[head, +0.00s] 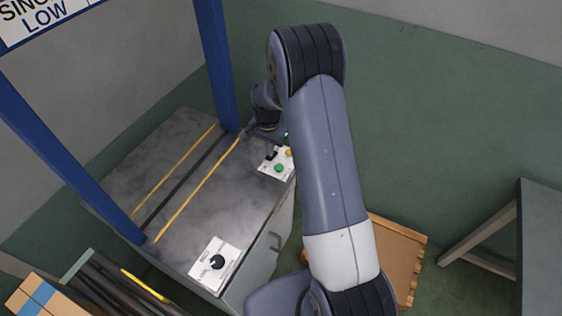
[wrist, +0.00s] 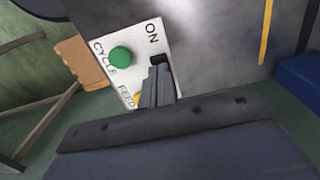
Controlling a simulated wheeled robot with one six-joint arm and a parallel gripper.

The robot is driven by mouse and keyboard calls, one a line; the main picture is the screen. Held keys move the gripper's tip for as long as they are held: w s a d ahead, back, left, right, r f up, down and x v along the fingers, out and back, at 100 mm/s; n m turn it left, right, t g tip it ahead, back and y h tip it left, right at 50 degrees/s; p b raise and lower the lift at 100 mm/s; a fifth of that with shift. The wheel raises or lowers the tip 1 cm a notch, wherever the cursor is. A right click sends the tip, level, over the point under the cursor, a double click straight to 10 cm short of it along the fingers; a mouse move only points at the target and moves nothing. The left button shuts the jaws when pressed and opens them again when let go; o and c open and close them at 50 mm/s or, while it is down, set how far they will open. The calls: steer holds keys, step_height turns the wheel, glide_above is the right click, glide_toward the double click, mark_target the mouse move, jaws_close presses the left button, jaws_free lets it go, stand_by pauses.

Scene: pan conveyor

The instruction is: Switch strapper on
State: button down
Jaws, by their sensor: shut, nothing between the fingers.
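The strapper (head: 150,190) is a grey-topped machine with a blue arch (head: 216,60) over it. Its white control panel (head: 266,168) sits at the table's right edge and carries a black switch (head: 271,155), a green button (head: 279,168) and a yellow button (head: 289,152). In the wrist view the panel (wrist: 112,72) reads ON by the black switch (wrist: 158,58), CYCLE by the green button (wrist: 121,57) and FEED by the partly hidden yellow button. My gripper (wrist: 157,74) is shut and empty, its tips right at the black switch; I cannot tell whether they touch.
A second white panel with a black knob (head: 217,262) is at the front corner of the strapper. A wooden crate (head: 398,250) stands on the floor behind my arm. A grey table (head: 540,230) is at the right, and a roller conveyor (head: 105,285) at bottom left.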

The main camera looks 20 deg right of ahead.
steer(key=shift+f+b, duration=0.7)
steer(key=shift+f, duration=0.25)
stand_by(0.3)
steer(key=shift+r+p, duration=2.1)
steer(key=shift+r, duration=1.45)
steer(key=shift+f, duration=0.1)
steer(key=shift+f+b, duration=2.1)
steer(key=shift+f, duration=1.4)
steer(key=shift+r, duration=0.1)
